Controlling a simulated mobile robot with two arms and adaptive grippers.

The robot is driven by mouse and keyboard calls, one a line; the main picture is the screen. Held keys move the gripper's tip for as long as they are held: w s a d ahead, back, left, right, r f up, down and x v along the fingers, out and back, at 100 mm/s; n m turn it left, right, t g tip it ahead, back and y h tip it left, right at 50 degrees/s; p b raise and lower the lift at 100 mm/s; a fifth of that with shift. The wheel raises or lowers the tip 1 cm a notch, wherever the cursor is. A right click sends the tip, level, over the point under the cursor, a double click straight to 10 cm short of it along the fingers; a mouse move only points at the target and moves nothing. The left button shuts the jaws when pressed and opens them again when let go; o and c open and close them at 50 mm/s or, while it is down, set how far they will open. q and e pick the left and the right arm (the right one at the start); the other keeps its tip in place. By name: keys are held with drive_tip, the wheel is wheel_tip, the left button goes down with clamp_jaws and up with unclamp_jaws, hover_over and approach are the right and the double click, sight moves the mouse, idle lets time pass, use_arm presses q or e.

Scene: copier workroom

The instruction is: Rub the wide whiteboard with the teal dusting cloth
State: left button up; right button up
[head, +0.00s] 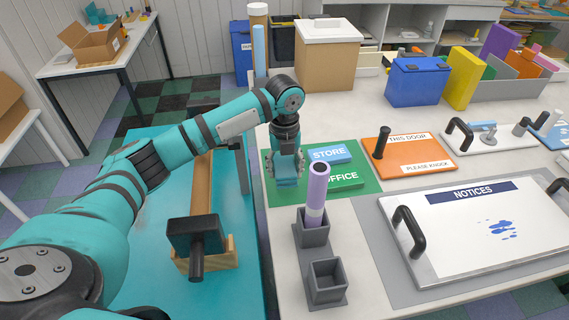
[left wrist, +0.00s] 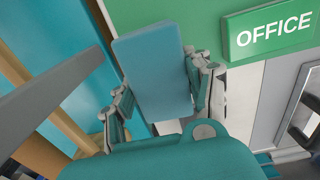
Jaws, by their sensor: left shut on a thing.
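The wide whiteboard (head: 448,236), headed NOTICES, lies flat on a grey mat at the right of the head view, with blue ink marks (head: 502,227) right of its middle and black handles at its ends. My left gripper (head: 286,178) is shut on the teal dusting cloth (head: 287,167), a block-like pad. It hangs over the green OFFICE board's left edge, well left of the whiteboard. In the left wrist view the cloth (left wrist: 152,68) sits between the fingers (left wrist: 160,95). My right gripper is not in view.
A grey two-socket holder (head: 327,282) with a purple tube (head: 317,190) stands between gripper and whiteboard. A green OFFICE board (head: 355,196), an orange sign board (head: 405,160) and a blue box (head: 418,82) lie behind.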

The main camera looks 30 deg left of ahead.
use_arm(q)
drive_tip(key=shift+f+b, duration=0.75)
drive_tip(key=shift+f, duration=2.25)
drive_tip(key=o, duration=1.1)
drive_tip(key=shift+o, duration=1.3)
drive_tip(key=shift+r, duration=0.1)
drive_tip(key=shift+r+p, duration=0.15)
drive_tip(key=shift+p, duration=0.6)
